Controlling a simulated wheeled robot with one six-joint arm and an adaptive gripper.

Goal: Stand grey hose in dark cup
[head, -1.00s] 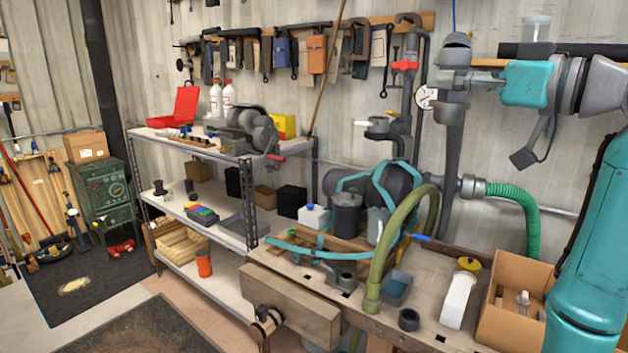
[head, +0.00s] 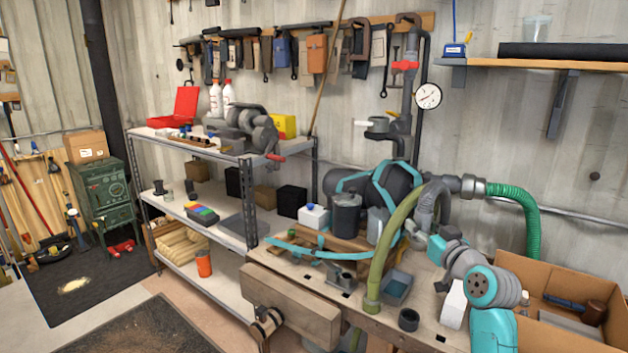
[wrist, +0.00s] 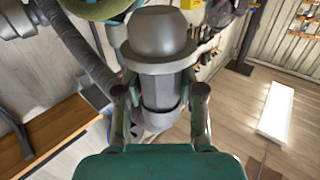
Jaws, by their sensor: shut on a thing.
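The grey hose (head: 432,200) arches from the wall pipe fitting down to my gripper (head: 424,243), low over the bench's right part. In the wrist view my gripper (wrist: 160,100) is shut on a grey, domed, flanged piece (wrist: 160,35) that appears to be the hose's end; the ribbed hose (wrist: 75,50) passes on the left. The head view mostly hides the held end. The dark cup (head: 408,320), short and round, stands on the bench near its front edge, below and to the left of my gripper. The held end is apart from it.
A thick olive-green hose (head: 382,260) stands left of the dark cup. A blue-grey tray (head: 397,287) lies just behind the cup. A white bottle (head: 453,306) is to its right, partly hidden by my arm. An open cardboard box (head: 570,265) is at the right.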

